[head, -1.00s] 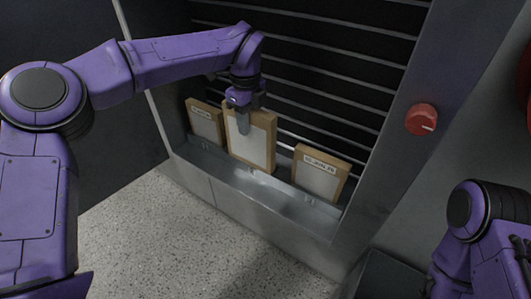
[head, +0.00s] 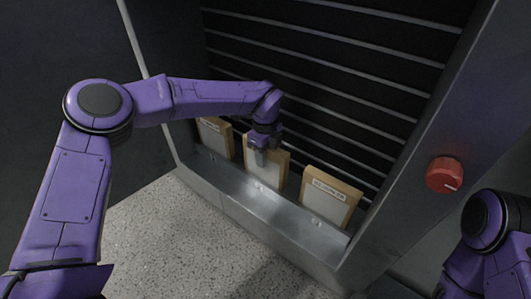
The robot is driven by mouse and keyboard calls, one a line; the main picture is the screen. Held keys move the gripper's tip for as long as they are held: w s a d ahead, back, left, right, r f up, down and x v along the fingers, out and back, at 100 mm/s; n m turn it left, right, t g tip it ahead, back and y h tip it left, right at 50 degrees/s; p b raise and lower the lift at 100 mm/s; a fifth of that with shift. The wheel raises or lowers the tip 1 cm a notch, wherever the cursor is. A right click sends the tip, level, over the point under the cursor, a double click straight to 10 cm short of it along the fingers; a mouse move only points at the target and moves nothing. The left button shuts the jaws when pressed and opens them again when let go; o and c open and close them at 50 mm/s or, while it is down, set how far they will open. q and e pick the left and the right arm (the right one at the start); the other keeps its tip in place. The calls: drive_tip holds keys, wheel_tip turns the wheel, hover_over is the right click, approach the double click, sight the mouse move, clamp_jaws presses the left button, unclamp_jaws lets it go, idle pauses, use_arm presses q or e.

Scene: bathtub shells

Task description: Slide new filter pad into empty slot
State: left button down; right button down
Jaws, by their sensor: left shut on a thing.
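Three filter pads with tan frames and pale faces stand in a row in a metal trough (head: 240,194) below dark louvres. My left gripper (head: 261,157) is shut on the top edge of the middle filter pad (head: 264,174). This pad stands upright between the other two, its lower edge at the trough. I cannot tell whether it is fully seated. The right filter pad (head: 329,196) leans back slightly and carries a label. My right arm shows at the lower right, but its gripper is out of view.
A red knob (head: 444,174) sits on the metal side panel right of the louvres (head: 335,75). The trough's front lip runs along the front of the pads. The speckled floor (head: 170,235) in front is clear.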

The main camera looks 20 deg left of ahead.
use_arm(q)
drive_tip(key=shift+s+r, duration=0.15)
drive_tip(key=shift+s, duration=0.05)
drive_tip(key=c, duration=0.8)
unclamp_jaws()
drive_tip(key=shift+s+a, duration=0.1)
drive_tip(key=shift+w, duration=0.25)
wheel_tip(320, 180, up, 12)
drive_tip(key=shift+s+r+b, duration=0.15)
drive_tip(key=shift+b, duration=0.9)
